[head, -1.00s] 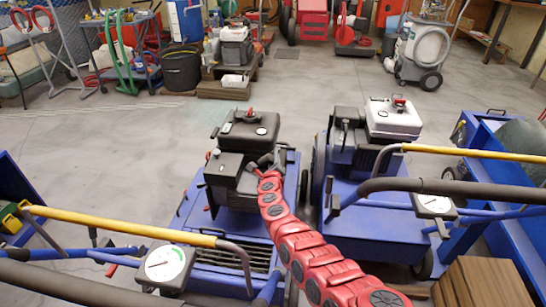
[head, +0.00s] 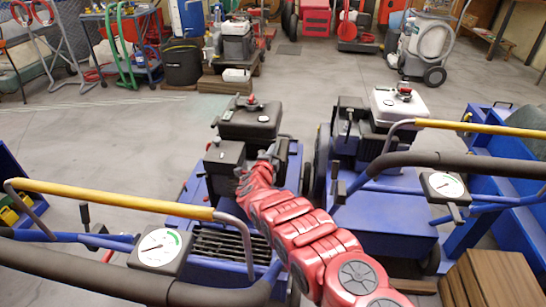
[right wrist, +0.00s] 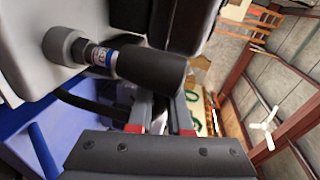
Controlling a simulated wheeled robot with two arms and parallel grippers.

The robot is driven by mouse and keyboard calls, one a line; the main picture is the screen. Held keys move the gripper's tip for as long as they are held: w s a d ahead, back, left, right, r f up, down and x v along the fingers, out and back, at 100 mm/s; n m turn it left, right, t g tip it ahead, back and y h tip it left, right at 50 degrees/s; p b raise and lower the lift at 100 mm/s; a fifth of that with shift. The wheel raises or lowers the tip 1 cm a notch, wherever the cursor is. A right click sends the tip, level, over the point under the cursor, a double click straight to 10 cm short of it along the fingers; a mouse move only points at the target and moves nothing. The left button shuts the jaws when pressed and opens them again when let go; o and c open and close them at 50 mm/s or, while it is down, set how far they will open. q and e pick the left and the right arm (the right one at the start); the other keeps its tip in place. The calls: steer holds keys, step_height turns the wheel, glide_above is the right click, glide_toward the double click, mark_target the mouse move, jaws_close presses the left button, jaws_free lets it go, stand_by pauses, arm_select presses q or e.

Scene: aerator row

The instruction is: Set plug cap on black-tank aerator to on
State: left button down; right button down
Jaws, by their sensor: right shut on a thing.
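The black-tank aerator (head: 250,122) stands left of centre in the head view, its black tank on top of the engine. My right arm reaches to the near right side of that engine, and my right gripper (head: 265,157) is small and partly hidden there. In the right wrist view the black plug cap (right wrist: 152,70) lies across the fingers of my right gripper (right wrist: 158,98), which is shut on it. The spark plug (right wrist: 102,56), with a blue and white band, shows between the cap and a grey round fitting (right wrist: 62,46). My left gripper is out of view.
A white-tank aerator (head: 400,105) stands close on the right. Yellow-topped handlebars and a gauge (head: 160,248) are in front.

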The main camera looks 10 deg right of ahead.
steer(key=shift+d+f+n+b, duration=0.1)
steer(key=shift+d+n+b, duration=0.1)
steer(key=shift+n+b, duration=0.25)
stand_by(0.3)
steer(key=c, duration=0.8)
jaws_free()
steer(key=shift+c, duration=0.2)
steer(key=shift+a, duration=0.15)
steer(key=shift+s+a+p, duration=0.1)
steer(key=shift+s+p, duration=0.05)
steer(key=shift+p, duration=0.25)
steer(key=p+v, duration=0.8)
steer(key=v, duration=0.3)
steer(key=shift+s, duration=0.25)
